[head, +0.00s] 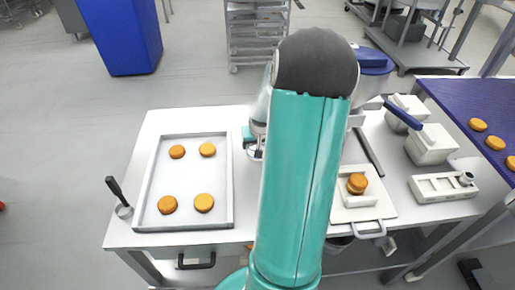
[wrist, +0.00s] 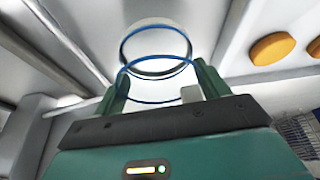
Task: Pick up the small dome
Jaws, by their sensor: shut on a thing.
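In the wrist view, my gripper (wrist: 160,82) has its two teal fingers on either side of a pale, see-through round thing with blue rims, which looks like the small dome (wrist: 157,64). The fingers are closed on it. In the head view my teal arm covers most of the gripper, and I cannot make out the dome clearly there.
A shallow tray (head: 228,205) with several orange rounds (head: 204,202) lies on the left of the white table. A dark-handled tool (head: 116,192) is left of it. A white board (head: 378,211) with a filled round (head: 357,183) and white dispensers (head: 430,145) stand right of my arm.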

